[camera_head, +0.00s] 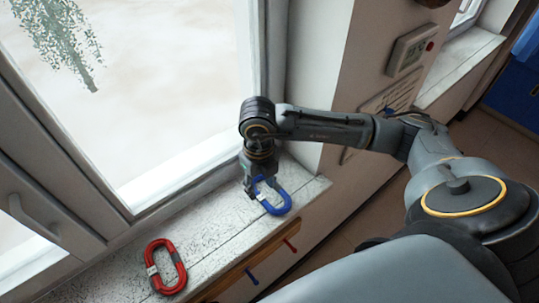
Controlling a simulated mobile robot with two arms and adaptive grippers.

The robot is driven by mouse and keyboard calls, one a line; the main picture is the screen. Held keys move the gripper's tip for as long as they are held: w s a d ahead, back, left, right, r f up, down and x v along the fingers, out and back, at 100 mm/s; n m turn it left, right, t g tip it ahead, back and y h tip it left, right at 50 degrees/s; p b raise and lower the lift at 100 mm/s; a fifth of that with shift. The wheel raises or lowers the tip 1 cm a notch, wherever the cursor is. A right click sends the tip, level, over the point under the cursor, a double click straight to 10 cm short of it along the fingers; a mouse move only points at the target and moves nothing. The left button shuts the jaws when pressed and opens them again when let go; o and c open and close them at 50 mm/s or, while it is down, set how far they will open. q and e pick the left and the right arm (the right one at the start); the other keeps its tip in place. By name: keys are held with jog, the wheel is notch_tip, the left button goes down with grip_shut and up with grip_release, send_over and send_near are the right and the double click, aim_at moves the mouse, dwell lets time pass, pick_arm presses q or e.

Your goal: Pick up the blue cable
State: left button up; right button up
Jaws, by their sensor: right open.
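The blue cable (281,208) is a coiled loop with a white label, lying on the window sill (215,232) near its right end. My right gripper (256,192) points down over the left end of the blue loop, at or just above it. Its jaws are open, and I cannot tell whether they touch the cable. The gripper hides part of the loop's upper left side. A red coiled cable (179,268) with a pale label lies farther left on the same sill. My left gripper is not in view.
A window (150,90) and its frame stand right behind the sill. The sill ends at a wall on the right. Below its front edge is a wooden strip (237,277) with a red and a blue peg. A panel with a red button (410,50) is on the wall.

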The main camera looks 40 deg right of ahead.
aim_at(261, 197)
notch_tip(261, 197, down, 4)
jog(key=shift+s+r+p, duration=0.1)
jog(key=shift+r+p, duration=0.1)
jog(key=shift+p, duration=0.8)
jog(key=shift+f, duration=0.45)
grip_shut()
jog(key=shift+r, duration=0.1)
